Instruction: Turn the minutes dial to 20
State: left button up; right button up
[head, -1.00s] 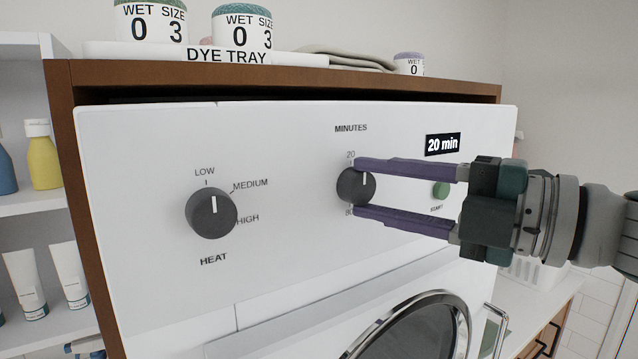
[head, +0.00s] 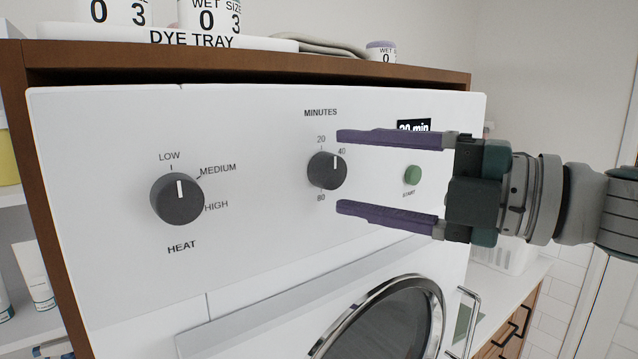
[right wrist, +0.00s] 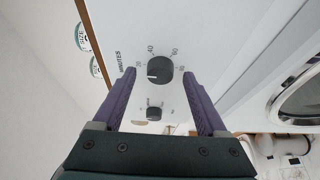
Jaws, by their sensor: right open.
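The minutes dial (head: 324,174) is a dark round knob on the white front panel. Its white mark points up and slightly right in the head view; in the right wrist view the dial (right wrist: 161,66) has its mark pointing left, towards the 20 side. The display (head: 413,124) reads 20 min, its lower part hidden by my upper finger. My right gripper (head: 340,172) is open, with purple fingers above and below the dial, apart from it and holding nothing. My left gripper is not in view.
The heat dial (head: 177,200) is left on the same panel. The green start button (head: 412,175) is between my fingers, further right. A round door (head: 385,322) with a handle is below. The dye tray (head: 150,31) and cups stand on top.

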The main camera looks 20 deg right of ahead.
jog(key=b+v, duration=0.5)
jog(key=v, duration=0.3)
jog(key=shift+s, duration=0.2)
jog(key=shift+d, duration=0.2)
